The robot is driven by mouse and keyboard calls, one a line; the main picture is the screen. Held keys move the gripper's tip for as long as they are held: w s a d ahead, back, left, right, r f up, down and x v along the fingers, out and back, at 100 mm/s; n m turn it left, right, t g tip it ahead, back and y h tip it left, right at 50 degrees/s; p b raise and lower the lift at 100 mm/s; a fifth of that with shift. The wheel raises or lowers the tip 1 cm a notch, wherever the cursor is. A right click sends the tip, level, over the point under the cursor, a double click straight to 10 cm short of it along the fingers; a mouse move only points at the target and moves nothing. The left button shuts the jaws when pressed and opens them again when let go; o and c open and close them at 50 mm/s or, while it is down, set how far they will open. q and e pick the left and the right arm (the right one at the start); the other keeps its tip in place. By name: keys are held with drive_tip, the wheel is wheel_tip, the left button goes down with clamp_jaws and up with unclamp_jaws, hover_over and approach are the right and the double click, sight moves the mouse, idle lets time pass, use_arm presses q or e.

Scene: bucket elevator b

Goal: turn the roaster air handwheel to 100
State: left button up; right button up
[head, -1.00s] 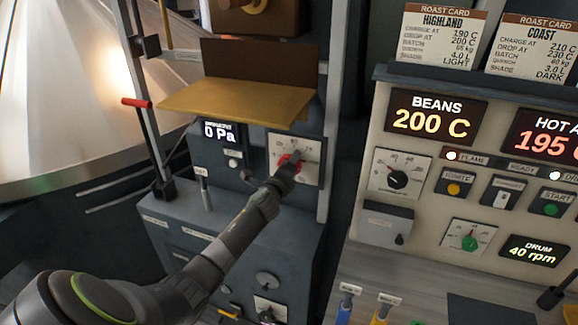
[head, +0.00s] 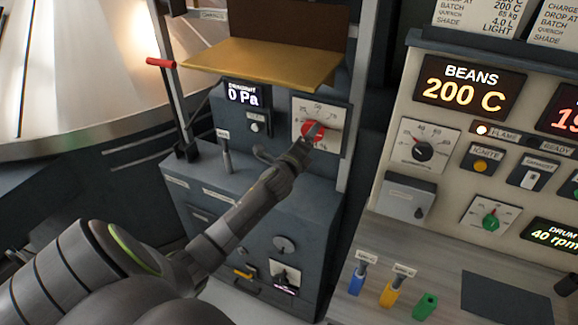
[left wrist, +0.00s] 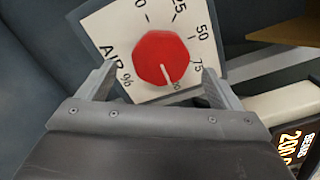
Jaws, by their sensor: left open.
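The roaster air handwheel is a round red knob (head: 313,131) on a white dial plate (head: 331,112) on the dark cabinet. In the left wrist view the knob (left wrist: 161,58) sits on a plate marked AIR %, and its white pointer line points at the 100 mark, partly cramped at the plate's lower edge. My left gripper (head: 304,146) is just in front of the knob. In the left wrist view its fingers (left wrist: 160,72) are open, one on each side of the knob, with gaps visible between them and it. My right gripper is not in view.
A yellow shelf (head: 262,64) juts out above the dial. A draught display (head: 243,94) reading 0 Pa and a small lever (head: 226,155) are to the left. The control panel (head: 395,165) stands to the right, with colored tags (head: 390,292) below it.

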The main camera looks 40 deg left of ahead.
use_arm(q)
drive_tip(key=b+v, duration=0.2)
drive_tip(key=v, duration=1)
drive_tip(key=shift+b, duration=0.3)
drive_tip(key=shift+f, duration=0.1)
